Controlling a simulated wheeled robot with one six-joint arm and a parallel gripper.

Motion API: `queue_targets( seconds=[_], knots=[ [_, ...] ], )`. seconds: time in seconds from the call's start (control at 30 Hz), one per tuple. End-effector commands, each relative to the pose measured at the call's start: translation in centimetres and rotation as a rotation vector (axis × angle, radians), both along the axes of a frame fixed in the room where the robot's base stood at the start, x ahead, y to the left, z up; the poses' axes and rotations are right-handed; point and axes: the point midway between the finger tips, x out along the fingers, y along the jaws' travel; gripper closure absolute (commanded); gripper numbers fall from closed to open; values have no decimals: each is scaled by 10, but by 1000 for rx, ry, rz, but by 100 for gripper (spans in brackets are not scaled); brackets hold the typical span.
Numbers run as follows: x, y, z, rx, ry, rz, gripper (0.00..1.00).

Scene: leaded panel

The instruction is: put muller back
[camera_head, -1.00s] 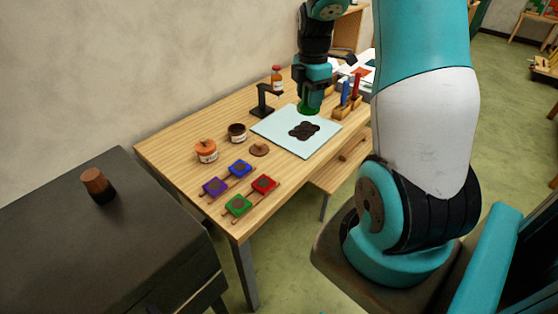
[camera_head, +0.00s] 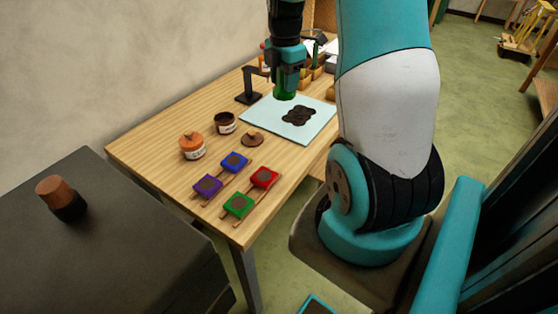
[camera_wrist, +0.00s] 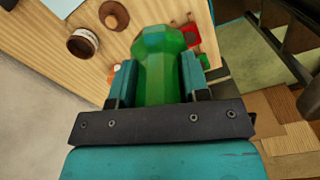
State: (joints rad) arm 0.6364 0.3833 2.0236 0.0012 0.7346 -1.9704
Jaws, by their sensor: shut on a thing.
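The green glass muller (camera_head: 285,93) is upright in my gripper (camera_head: 286,74). In the head view it appears at the back edge of the pale glass slab (camera_head: 262,118), seemingly raised above it. In the wrist view the faceted green muller (camera_wrist: 160,65) sits between the two teal fingers of my gripper (camera_wrist: 157,78), which are shut on it. A dark patch of paint (camera_head: 299,115) lies on the slab.
A black stand (camera_head: 249,97) is left of the muller. An orange-lidded jar (camera_head: 192,146), a dark open jar (camera_head: 225,123) and a brown disc with a knob (camera_head: 252,139) stand nearer. Several coloured blocks (camera_head: 235,162) lie at the table's front.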

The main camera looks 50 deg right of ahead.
Motion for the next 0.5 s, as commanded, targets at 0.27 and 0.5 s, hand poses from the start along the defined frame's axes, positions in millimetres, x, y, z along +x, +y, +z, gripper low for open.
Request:
queue_targets(
  seconds=[0.27, 0.5],
  knots=[
    [0, 0, -31, 2, 3, 1, 83],
    [0, 1, -90, 4, 5, 1, 83]
  ],
)
